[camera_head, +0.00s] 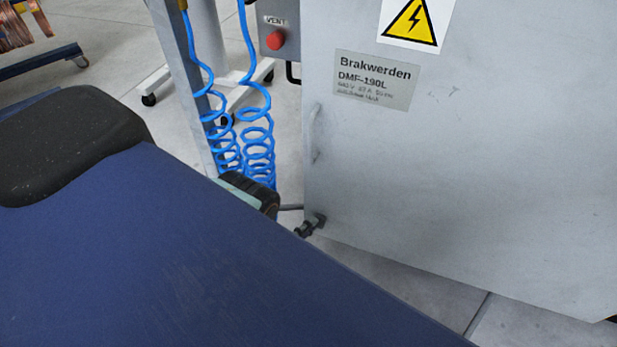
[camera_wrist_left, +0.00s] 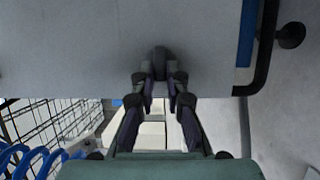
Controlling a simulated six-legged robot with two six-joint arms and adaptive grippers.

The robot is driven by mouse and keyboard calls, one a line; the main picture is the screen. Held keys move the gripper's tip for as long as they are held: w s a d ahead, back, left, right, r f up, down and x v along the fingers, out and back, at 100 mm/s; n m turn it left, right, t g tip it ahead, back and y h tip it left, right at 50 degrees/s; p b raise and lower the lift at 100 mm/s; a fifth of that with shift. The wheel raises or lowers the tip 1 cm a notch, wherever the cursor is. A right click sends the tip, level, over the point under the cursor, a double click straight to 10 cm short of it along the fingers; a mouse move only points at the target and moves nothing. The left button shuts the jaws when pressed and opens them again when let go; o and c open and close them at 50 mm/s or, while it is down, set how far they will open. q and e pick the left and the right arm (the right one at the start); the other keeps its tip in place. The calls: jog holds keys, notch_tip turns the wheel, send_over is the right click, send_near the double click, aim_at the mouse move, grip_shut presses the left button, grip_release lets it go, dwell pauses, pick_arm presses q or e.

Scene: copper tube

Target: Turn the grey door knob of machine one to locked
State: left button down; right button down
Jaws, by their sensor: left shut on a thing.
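The door of the grey machine (camera_head: 450,190) carries a Brakwerden DMF-190L plate (camera_head: 374,80) and a yellow warning sign. My left gripper (camera_head: 312,225) shows small and dark at the door's lower left corner in the head view. In the left wrist view my left gripper (camera_wrist_left: 160,77) has its fingers closed on a dark grey knob (camera_wrist_left: 160,60) near the edge of the grey panel. The knob is hard to make out in the head view, and its exact turn angle cannot be read. My right gripper is not in view.
Blue coiled hoses (camera_head: 257,130) hang left of the machine beside a grey post. A red button on a VENT box (camera_head: 275,40) sits at the machine's upper left. A black bar (camera_wrist_left: 265,55) and a wire mesh (camera_wrist_left: 55,120) flank the gripper in the wrist view.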

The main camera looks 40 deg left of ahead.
pick_arm(q)
jog(key=c, duration=1.4)
grip_release()
jog(key=shift+w+r, duration=0.1)
jog(key=shift+w, duration=0.25)
jog(key=shift+o, duration=0.2)
jog(key=shift+s, duration=0.25)
jog(key=s+a, duration=0.1)
jog(key=s, duration=0.6)
jog(key=shift+s+a, duration=0.15)
